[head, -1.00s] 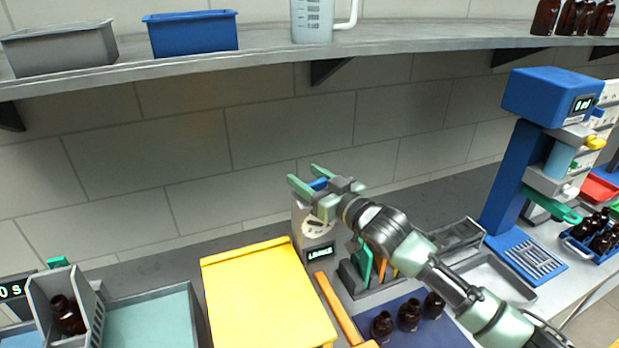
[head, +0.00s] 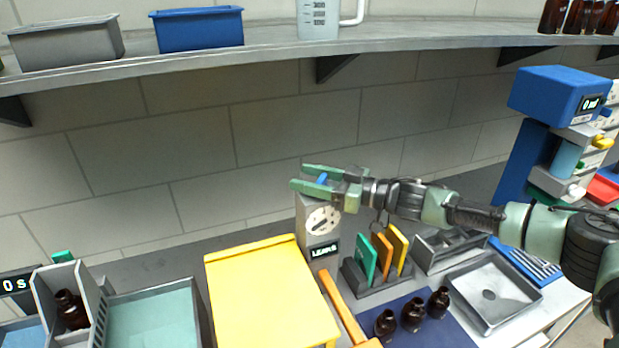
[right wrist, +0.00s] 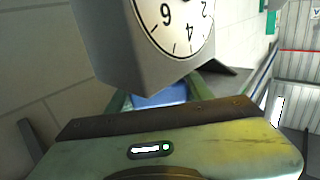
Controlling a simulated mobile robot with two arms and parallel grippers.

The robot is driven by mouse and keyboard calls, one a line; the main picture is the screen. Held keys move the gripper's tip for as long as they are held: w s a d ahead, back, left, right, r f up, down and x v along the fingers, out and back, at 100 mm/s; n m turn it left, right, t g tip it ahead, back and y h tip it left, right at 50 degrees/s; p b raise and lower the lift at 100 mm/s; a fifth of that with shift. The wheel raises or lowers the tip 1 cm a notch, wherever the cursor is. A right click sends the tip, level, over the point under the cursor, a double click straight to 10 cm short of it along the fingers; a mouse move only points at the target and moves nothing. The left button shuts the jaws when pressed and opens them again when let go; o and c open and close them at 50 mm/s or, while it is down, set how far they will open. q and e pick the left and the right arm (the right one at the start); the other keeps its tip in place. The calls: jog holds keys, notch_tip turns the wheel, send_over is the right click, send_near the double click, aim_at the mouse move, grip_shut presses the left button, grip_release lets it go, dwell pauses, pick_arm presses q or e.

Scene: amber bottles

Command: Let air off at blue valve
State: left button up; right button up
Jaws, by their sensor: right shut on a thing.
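The blue valve (head: 322,178) sits on top of a grey box (head: 318,228) with a round white dial and a small lit display. My right gripper (head: 316,181) is at the top of this box, its green fingers shut on the blue valve from either side. In the right wrist view, part of the blue valve (right wrist: 160,97) shows below the tilted grey box and its dial (right wrist: 176,18). The fingers hide much of the valve. My left gripper is not in view.
A yellow board (head: 268,295) and an orange-handled tool (head: 343,305) lie close in front. A rack with coloured plates (head: 382,255) stands to the right. Several brown bottles (head: 413,315) stand before it. A shelf (head: 200,62) runs above.

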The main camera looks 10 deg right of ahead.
jog(key=shift+n+g+y+b, duration=0.6)
jog(key=shift+n+g, duration=0.3)
jog(key=shift+g, duration=0.2)
jog(key=n+g+b, duration=0.1)
jog(key=g+b, duration=0.1)
jog(key=s+n+g+y+b, duration=0.1)
jog(key=n+g+b, duration=0.1)
jog(key=b, duration=0.1)
jog(key=n+g+b, duration=0.1)
jog(key=g+b, duration=0.2)
jog(key=shift+s+a+f+y, duration=0.15)
jog(key=shift+s+a+y, duration=0.05)
jog(key=shift+y, duration=0.1)
jog(key=shift+s+r+n+g+b, duration=0.2)
jog(key=shift+n+g+b, duration=0.7)
jog(key=shift+b, duration=0.35)
jog(key=shift+r, duration=0.1)
jog(key=o, duration=1.4)
jog(key=shift+a, duration=0.1)
